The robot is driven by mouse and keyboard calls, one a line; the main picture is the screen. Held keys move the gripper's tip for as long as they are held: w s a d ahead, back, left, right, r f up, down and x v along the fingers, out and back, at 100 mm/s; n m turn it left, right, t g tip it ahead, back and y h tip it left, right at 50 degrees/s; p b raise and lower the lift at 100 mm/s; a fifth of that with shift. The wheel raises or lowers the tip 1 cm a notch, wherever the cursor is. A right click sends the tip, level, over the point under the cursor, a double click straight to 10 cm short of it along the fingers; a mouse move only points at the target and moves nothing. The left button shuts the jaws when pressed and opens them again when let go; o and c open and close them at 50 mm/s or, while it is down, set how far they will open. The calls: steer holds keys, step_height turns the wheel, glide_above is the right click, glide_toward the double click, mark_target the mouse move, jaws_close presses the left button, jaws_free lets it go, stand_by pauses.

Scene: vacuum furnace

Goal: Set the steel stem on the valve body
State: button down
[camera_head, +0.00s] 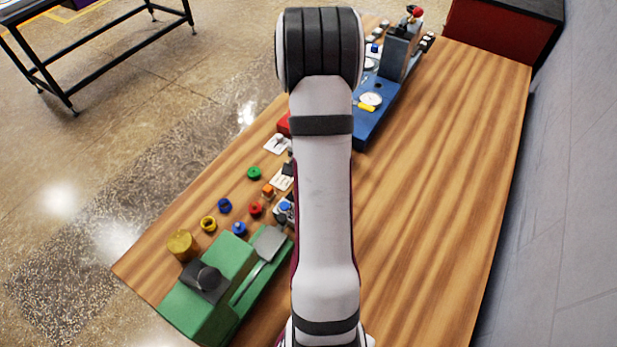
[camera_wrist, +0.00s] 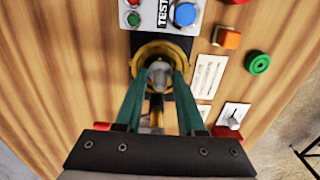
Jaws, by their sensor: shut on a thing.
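In the wrist view my gripper (camera_wrist: 158,88) has its two green fingers closed on the grey steel stem (camera_wrist: 158,72). The stem's rounded grey top shows between the fingertips. A round brass-yellow body (camera_wrist: 160,48), which looks like the valve body, sits on a dark base just beyond and around the stem in the picture. The stem overlaps the opening of this body. I cannot tell whether the stem touches it or is held above it. In the head view my arm hides the gripper, the stem and the valve body.
In the wrist view a grey test panel with a blue button (camera_wrist: 185,14) is close beyond the valve body. An orange block (camera_wrist: 226,38), a green ring (camera_wrist: 258,63) and a switch plate (camera_wrist: 232,115) lie right. A green fixture (camera_head: 215,285) and blue machine (camera_head: 372,120) stand on the table.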

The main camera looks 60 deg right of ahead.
steer(key=shift+c, duration=0.2)
jaws_free()
stand_by(0.3)
steer(key=shift+r, duration=3.7)
steer(key=shift+a, duration=0.1)
